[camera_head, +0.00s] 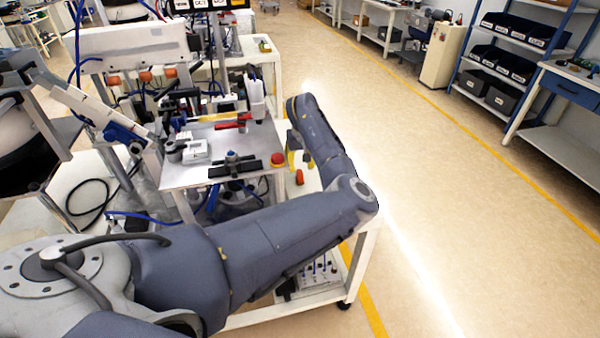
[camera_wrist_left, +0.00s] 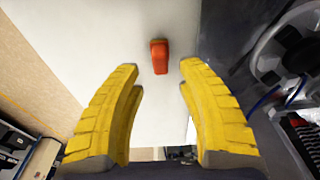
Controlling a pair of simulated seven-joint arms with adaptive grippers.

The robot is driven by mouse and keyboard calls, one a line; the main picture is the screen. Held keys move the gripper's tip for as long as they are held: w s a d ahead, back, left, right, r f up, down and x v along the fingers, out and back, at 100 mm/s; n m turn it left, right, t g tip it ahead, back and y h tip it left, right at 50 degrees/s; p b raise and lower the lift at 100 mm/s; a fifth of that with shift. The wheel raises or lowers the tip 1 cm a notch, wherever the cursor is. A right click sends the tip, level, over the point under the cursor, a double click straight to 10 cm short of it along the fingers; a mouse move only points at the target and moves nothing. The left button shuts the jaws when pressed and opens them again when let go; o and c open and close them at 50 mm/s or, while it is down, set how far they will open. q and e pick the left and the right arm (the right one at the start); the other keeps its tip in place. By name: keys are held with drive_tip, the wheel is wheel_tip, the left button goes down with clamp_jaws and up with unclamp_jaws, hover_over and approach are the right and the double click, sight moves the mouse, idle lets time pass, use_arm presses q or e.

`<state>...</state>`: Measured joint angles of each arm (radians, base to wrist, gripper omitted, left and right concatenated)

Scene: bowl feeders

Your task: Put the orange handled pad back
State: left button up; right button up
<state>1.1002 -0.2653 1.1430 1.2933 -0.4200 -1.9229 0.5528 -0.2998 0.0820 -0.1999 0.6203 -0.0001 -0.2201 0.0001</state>
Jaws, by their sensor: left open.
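The orange handled pad (camera_head: 300,177) lies on the white surface at the right side of the machine cart. It also shows in the left wrist view (camera_wrist_left: 159,56), where only its orange part is clear; any pad under it cannot be made out. My left gripper (camera_head: 298,161) is above and close to it, pointing down. In the left wrist view the yellow fingers (camera_wrist_left: 160,72) are wide apart, with the orange piece seen beyond their tips and nothing held. My right gripper is not in view.
A raised metal worktop (camera_head: 200,176) with fixtures stands left of the gripper. A red button (camera_head: 277,160) sits at its corner, and a red clamp handle (camera_head: 232,125) lies farther back. The floor (camera_head: 450,220) to the right is clear.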

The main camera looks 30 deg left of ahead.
sight(301, 174)
use_arm(q)
wheel_tip(301, 174, up, 6)
drive_tip(key=shift+s+d, duration=0.25)
drive_tip(key=shift+r, duration=0.1)
